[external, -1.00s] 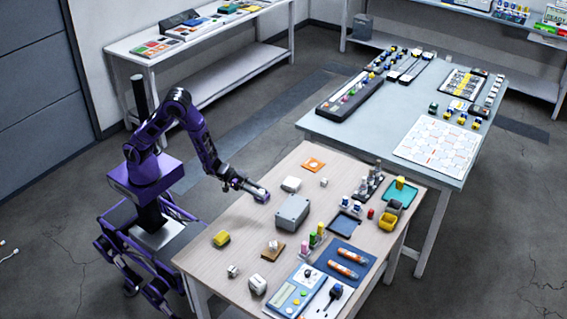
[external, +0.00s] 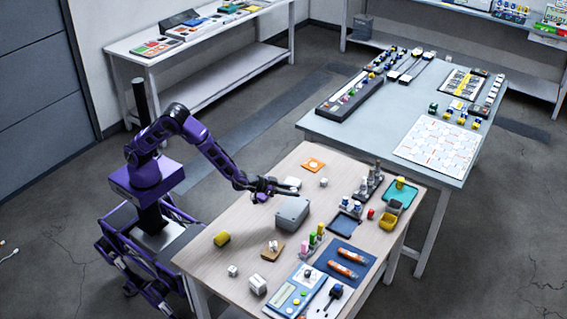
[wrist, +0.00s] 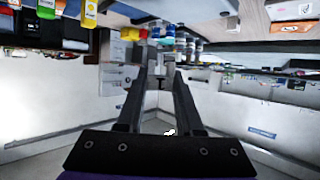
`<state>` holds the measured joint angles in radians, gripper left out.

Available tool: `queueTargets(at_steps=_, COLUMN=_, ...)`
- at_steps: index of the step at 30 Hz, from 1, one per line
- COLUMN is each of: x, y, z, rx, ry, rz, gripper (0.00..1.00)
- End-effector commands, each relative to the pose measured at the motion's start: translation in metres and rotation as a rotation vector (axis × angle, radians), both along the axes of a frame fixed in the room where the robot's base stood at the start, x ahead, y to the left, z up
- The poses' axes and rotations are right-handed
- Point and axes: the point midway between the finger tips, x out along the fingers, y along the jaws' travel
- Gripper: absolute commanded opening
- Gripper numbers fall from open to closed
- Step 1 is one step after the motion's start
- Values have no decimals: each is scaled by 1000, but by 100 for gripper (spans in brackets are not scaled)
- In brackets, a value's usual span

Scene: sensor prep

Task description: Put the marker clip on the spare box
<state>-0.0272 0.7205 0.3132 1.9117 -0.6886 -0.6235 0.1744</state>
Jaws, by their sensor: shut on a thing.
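The spare box appears to be the grey lidded box (external: 292,211) near the middle of the wooden table in the external view. My gripper (external: 286,188) is just beyond it and above the table. In the wrist view, the two long dark fingers of my gripper (wrist: 158,72) run close together toward their tips. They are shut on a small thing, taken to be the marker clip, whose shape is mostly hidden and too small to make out. It is held clear of the table.
A white block (external: 291,182) stands just behind my gripper. The left part is mostly clear.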

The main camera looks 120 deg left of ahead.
Motion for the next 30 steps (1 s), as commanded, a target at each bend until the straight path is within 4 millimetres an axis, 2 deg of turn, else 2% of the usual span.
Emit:
queueTargets(at_steps=1, x=0, y=1, z=-12, rx=1, ry=2, rz=0, gripper=0)
queueTargets(at_steps=3, x=0, y=1, z=-20, rx=0, ry=2, rz=1, gripper=0)
queueTargets(at_steps=8, x=0, y=1, z=-30, rx=1, ry=-1, rz=0, gripper=0)
queueTargets(at_steps=15, x=0, y=0, z=-62, rx=1, ry=0, rz=-1, gripper=0)
queueTargets(at_steps=27, x=0, y=0, z=-68, rx=1, ry=-2, rz=-1, gripper=0)
queueTargets(at_steps=28, x=0, y=0, z=-66, rx=1, ry=-2, rz=-1, gripper=41)
queueTargets(at_steps=30, x=0, y=0, z=-65, rx=1, ry=-2, rz=-1, gripper=53)
